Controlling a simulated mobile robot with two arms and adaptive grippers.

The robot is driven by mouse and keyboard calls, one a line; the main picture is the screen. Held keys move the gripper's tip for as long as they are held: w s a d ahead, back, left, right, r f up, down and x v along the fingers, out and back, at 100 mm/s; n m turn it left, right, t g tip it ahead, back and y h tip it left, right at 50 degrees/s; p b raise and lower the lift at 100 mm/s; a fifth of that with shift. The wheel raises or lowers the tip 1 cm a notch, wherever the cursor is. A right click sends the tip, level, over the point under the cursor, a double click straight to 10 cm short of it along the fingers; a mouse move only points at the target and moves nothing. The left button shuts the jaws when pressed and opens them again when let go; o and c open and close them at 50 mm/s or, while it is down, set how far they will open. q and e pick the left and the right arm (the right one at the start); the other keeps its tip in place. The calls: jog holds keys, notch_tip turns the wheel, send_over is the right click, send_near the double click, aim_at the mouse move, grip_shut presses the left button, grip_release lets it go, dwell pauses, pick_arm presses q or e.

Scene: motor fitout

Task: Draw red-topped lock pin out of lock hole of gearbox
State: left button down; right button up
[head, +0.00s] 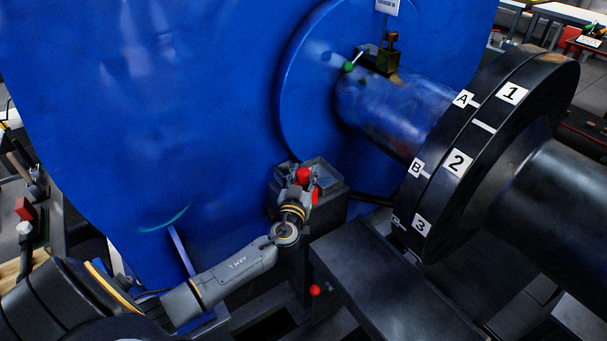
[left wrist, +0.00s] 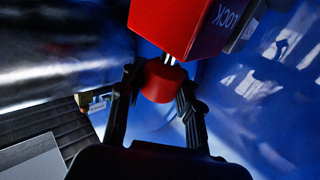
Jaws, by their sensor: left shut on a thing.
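The same red top (head: 303,174) shows in the head view. A red block lettered LOCK (left wrist: 180,25) is right by it in the wrist view. My right gripper is not in view.
The big blue housing (head: 150,110) fills the back. The dark box (head: 335,190) is close around my gripper. A black coupling (head: 490,140) marked with letters and numbers stands at right. A red ball knob (head: 315,290) is below. A green-knobbed lever (head: 348,67) is above.

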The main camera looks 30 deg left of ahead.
pick_arm(q)
jog(key=shift+r+p, duration=0.65)
jog(key=shift+r, duration=0.55)
jog(key=shift+r+p, duration=1.1)
jog(key=shift+r, duration=0.8)
